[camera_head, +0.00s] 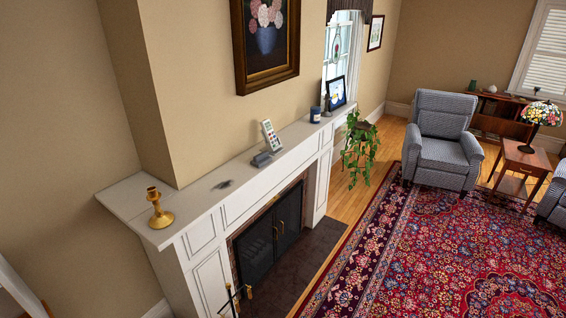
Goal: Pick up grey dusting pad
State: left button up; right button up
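The grey dusting pad (262,159) looks like a small grey block lying on the white mantel shelf (190,205), near the middle of its length. It sits just in front of a small leaning card or frame with coloured spots (271,136). A dark smudge (222,184) marks the shelf to the left of the pad. Neither of my grippers shows in the head view.
A brass candlestick (159,209) stands at the shelf's near left end. A dark blue jar (315,115) and a framed picture (336,93) stand toward the far end, beside a trailing plant (359,150). Brass-handled fireplace tools (236,298) stand below. The patterned rug (430,250) is largely clear.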

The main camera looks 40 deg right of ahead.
aim_at(259, 160)
jog(key=z, duration=0.15)
jog(key=i, duration=0.9)
